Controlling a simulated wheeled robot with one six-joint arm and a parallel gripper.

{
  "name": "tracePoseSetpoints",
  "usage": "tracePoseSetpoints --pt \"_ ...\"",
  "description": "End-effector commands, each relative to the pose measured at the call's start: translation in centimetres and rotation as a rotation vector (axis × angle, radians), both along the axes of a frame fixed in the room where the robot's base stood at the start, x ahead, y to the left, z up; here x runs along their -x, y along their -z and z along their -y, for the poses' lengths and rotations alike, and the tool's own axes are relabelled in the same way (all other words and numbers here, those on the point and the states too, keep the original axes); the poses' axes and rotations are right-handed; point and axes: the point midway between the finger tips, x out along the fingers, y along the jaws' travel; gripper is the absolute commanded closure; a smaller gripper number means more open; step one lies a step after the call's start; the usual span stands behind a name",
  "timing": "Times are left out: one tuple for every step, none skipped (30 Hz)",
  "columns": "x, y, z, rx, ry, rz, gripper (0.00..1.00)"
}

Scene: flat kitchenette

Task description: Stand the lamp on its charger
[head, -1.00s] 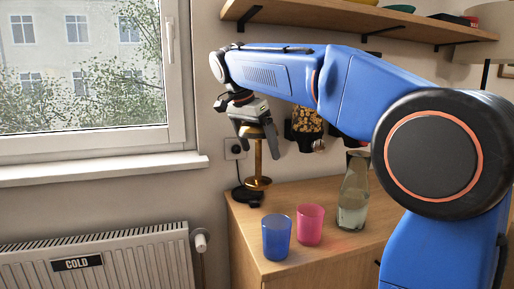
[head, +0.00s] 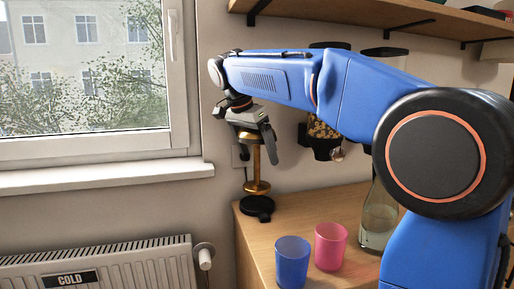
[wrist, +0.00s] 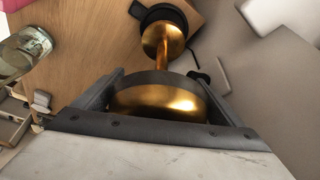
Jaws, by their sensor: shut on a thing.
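The lamp (head: 257,187) is a slim brass lamp with a domed head, a thin stem and a round foot. My gripper (head: 256,143) is shut on its head, and the lamp hangs upright. The charger (head: 258,207) is a black round puck on the counter near its left end. The lamp's foot appears just above the charger, with a small gap in the head view. In the wrist view the brass head (wrist: 160,101) sits between the fingers of my gripper (wrist: 160,88). The foot there hides part of the charger (wrist: 152,14).
A blue cup (head: 292,262), a pink cup (head: 330,246) and a glass bottle (head: 378,218) stand on the wooden counter (head: 262,240), right of the charger. A dispenser (head: 324,135) hangs on the wall behind. A window sill and radiator (head: 120,265) are at left.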

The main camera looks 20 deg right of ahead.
Motion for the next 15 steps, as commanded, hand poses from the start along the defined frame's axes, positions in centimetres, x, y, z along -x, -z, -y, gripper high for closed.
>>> tracePoseSetpoints --pt "0.1 0.5 0.0 0.0 0.0 -0.001 0.72" --pt "0.1 0.7 0.0 0.0 0.0 -0.001 0.72" --pt "0.0 1.1 0.0 0.0 0.0 0.0 0.72" --pt "0.1 1.3 0.0 0.0 0.0 0.0 0.72" --pt "0.1 1.6 0.0 0.001 -0.001 -0.001 0.72" --pt "0.1 1.9 0.0 0.001 -0.001 -0.001 0.72" --pt "0.0 2.2 0.0 0.001 -0.001 -0.001 0.72" --pt "0.0 2.4 0.0 0.0 -0.001 0.0 0.72" --pt "0.0 2.7 0.0 0.0 -0.001 0.0 0.72" --pt "0.0 2.9 0.0 0.0 -0.001 0.0 0.72" --pt "0.0 3.1 0.0 0.0 -0.001 0.0 0.72" --pt "0.0 3.3 0.0 0.0 -0.001 0.0 0.72" --pt "0.0 3.4 0.0 0.0 0.0 0.0 0.72" --pt "0.0 3.6 0.0 0.0 0.0 0.0 0.72" --pt "0.0 3.7 0.0 0.0 0.0 0.0 0.72"
